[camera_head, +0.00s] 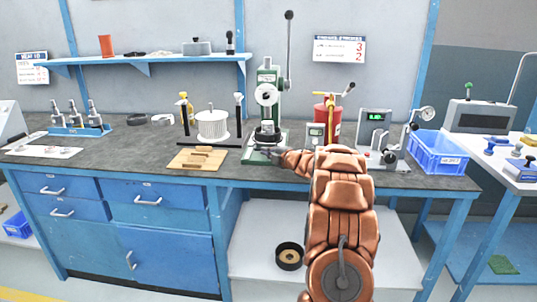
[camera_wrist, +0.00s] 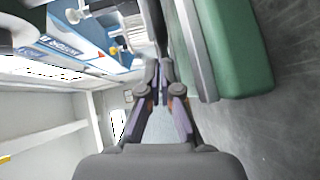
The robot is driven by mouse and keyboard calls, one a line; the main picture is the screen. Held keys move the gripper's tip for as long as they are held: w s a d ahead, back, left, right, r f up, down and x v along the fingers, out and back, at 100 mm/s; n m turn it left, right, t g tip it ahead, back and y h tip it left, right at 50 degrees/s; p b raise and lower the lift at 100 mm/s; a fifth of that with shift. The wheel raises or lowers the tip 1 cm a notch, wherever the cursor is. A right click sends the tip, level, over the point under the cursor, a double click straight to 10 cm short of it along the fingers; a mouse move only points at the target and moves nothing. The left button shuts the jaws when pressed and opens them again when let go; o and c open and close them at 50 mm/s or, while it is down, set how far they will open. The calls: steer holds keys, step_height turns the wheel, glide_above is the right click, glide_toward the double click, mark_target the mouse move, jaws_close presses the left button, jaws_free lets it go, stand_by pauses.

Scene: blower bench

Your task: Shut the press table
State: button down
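The green press (camera_head: 268,78) stands on the bench with its long lever pointing up. Its table is low at the front, a flat plate on the green base (camera_head: 256,158), with a dark round piece (camera_head: 267,132) above it. My gripper (camera_head: 272,153) is low at the front right of this base, and my forearm hides part of that side. In the wrist view the green base (camera_wrist: 235,50) and a pale metal plate edge (camera_wrist: 197,50) lie just right of my gripper (camera_wrist: 160,70). Its fingers are together with nothing visible held. I cannot tell whether they touch the plate.
A white cylinder on a stand (camera_head: 212,124) and a wooden board (camera_head: 198,158) are left of the press. A red canister (camera_head: 326,118), gauges and a blue crate (camera_head: 438,151) are to the right. A dark ring (camera_head: 289,256) lies on the lower shelf.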

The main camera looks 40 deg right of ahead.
steer(key=s+a+b, duration=0.2)
steer(key=shift+s+a+r, duration=0.2)
steer(key=shift+s+r, duration=0.05)
steer(key=shift+s, duration=0.05)
steer(key=s, duration=0.3)
steer(key=s+r, duration=0.1)
steer(key=s, duration=0.6)
steer(key=shift+r+p, duration=0.3)
steer(key=shift+r, duration=0.05)
